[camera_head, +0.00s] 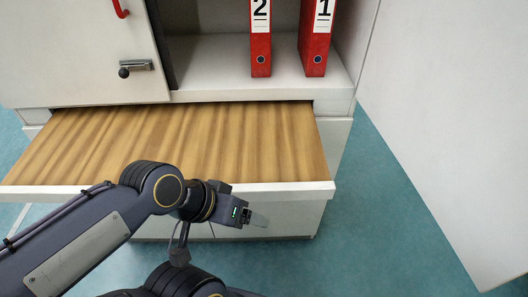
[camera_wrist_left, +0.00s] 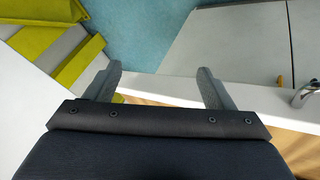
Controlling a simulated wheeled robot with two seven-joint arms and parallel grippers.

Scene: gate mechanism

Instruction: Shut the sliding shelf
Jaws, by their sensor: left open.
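The sliding shelf (camera_head: 190,140) is pulled out of the white cabinet in the head view. It has a striped wooden top and a white front edge (camera_head: 285,188). My left gripper (camera_head: 258,219) is just in front of and below that front edge, near its right half. In the left wrist view the two grey fingers (camera_wrist_left: 160,82) are spread apart with nothing held. A white strip crosses behind them, with a little wood (camera_wrist_left: 268,125) below it; I cannot tell whether the fingers touch it. My right gripper is not in view.
Two red binders (camera_head: 260,45) (camera_head: 315,45) stand in the open compartment above. A white door (camera_head: 455,110) stands open at the right, and another panel with a latch (camera_head: 135,68) is at the left. Teal floor (camera_head: 375,230) is clear at the right. Yellow-green objects (camera_wrist_left: 50,50) show in the wrist view.

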